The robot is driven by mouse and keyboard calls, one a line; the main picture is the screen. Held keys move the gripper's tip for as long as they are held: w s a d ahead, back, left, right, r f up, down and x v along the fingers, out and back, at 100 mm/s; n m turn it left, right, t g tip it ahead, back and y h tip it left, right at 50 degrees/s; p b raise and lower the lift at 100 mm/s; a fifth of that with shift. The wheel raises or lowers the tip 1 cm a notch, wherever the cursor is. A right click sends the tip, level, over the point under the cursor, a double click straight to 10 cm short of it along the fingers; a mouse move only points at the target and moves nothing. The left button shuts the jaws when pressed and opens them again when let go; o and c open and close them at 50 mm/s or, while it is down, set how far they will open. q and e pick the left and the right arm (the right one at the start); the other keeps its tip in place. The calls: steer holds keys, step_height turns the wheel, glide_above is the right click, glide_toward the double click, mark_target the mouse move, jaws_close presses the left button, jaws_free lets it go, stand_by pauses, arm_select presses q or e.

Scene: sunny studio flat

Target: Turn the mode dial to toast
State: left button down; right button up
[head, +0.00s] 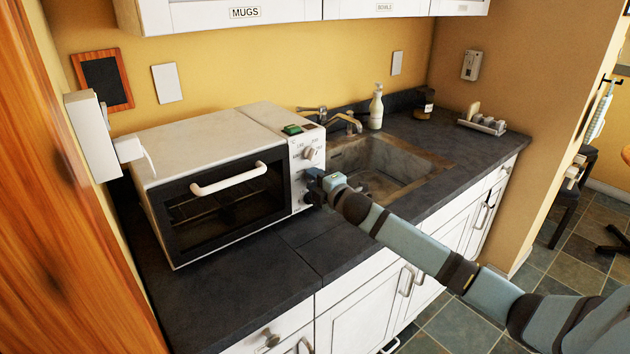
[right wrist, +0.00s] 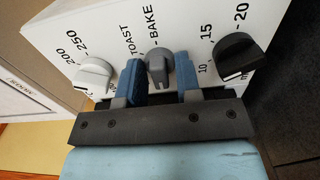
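The toaster oven (head: 205,140) stands on the dark counter, its control panel (head: 303,155) on the right of its front. In the right wrist view the grey mode dial (right wrist: 157,66) is the middle knob, with the labels TOAST and BAKE beyond it. Which label it points at is hard to tell. My right gripper (head: 316,183) is at the panel; in its wrist view the two blue fingertips (right wrist: 160,80) stand on either side of the mode dial, with a visible gap at least on the right side. The gripper hides the lower panel in the head view. My left gripper is out of view.
A white temperature dial (right wrist: 94,73) and a black timer dial (right wrist: 238,55) flank the mode dial closely. A sink (head: 380,165) with a tap lies right of the oven. A small green thing (head: 292,129) lies on the oven. The counter front (head: 240,295) is clear.

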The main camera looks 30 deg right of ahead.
stand_by(0.3)
steer(key=shift+m+p, duration=5.4)
steer(key=shift+m, duration=6.6)
steer(key=o, duration=0.6)
